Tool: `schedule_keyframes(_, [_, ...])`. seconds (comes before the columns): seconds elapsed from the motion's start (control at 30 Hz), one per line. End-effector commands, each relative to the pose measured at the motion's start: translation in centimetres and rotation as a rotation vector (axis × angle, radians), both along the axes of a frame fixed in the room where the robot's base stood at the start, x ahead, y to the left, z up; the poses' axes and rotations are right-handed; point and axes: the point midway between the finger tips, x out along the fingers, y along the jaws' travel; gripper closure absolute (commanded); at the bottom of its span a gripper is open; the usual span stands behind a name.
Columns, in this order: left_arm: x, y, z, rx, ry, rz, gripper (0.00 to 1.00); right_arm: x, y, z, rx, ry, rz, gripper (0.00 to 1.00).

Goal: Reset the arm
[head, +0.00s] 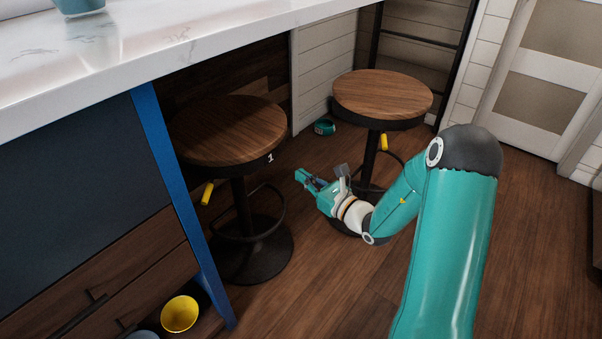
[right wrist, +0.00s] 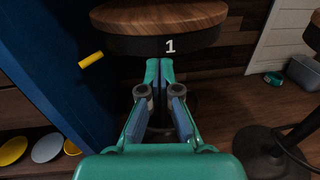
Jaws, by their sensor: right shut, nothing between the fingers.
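My right arm (head: 450,240) is teal and comes in from the lower right of the head view. Its gripper (head: 301,175) is held low in front of the stools, pointing left, and looks empty. In the right wrist view the two fingers of the right gripper (right wrist: 160,66) are together, with nothing between them. They point at the stool marked 1 (right wrist: 165,42), just below its seat; I cannot tell the gap. My left gripper is in neither view.
The stool marked 1 (head: 230,130) and a second stool (head: 382,95) stand by the white counter (head: 110,60). A blue panel (head: 180,200) and a shelf with a yellow bowl (head: 180,314) are at left. A teal object (head: 324,127) lies on the floor. Open floor (head: 310,290) lies in front.

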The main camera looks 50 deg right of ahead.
Motion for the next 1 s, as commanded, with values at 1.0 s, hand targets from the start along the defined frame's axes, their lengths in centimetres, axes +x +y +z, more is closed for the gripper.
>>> schedule_keyframes(1.0, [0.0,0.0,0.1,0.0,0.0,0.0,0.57,-18.2,30.2,-23.1,-0.749,0.63,1.58,1.0])
